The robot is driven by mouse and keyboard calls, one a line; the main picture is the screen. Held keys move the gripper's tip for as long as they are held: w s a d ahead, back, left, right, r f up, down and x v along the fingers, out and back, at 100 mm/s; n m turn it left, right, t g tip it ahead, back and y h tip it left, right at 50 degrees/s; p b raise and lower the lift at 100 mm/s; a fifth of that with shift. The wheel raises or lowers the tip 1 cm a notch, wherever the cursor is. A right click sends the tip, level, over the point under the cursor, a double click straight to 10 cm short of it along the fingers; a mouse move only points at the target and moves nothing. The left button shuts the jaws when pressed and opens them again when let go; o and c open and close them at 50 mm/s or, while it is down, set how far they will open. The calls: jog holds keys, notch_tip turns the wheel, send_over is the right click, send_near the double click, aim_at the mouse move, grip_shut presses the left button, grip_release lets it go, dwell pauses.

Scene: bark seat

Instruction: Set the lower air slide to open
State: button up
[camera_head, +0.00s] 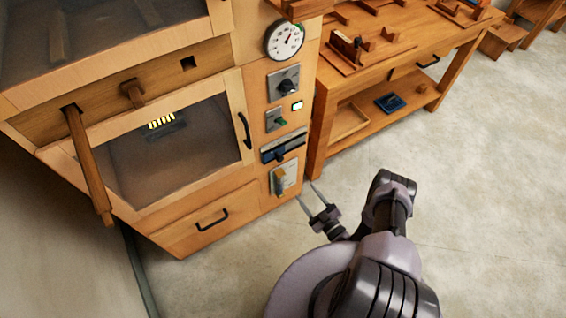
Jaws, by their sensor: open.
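A horizontal slide plate (284,146) with a dark blue strip and a small dark knob is on the right-hand panel of the wooden cabinet, below the dials. The knob appears left of the plate's middle; its exact setting is too small to read. Below it is a pale plate with a yellowish upright lever (279,182). I cannot tell from labels which of these is the lower air slide. My gripper (306,192) is open and empty, its two thin fingers spread, in front of and to the lower right of the lever plate, apparently apart from it.
A glass door (180,145) with a black handle is left. A wooden workbench (320,110) stands right. The floor (480,180) is clear.

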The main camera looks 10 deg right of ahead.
aim_at(281, 161)
jog(key=shift+m, duration=0.3)
jog(key=b+x, duration=0.1)
jog(key=x, duration=0.4)
jog(key=b+x, duration=0.2)
jog(key=x, duration=0.3)
jog(key=f+b+x, duration=0.1)
jog(key=x, duration=0.5)
jog(key=shift+w, duration=0.1)
jog(key=shift+w+a+r, duration=0.15)
jog(key=shift+w, duration=0.2)
grip_shut()
jog(key=shift+s, duration=0.1)
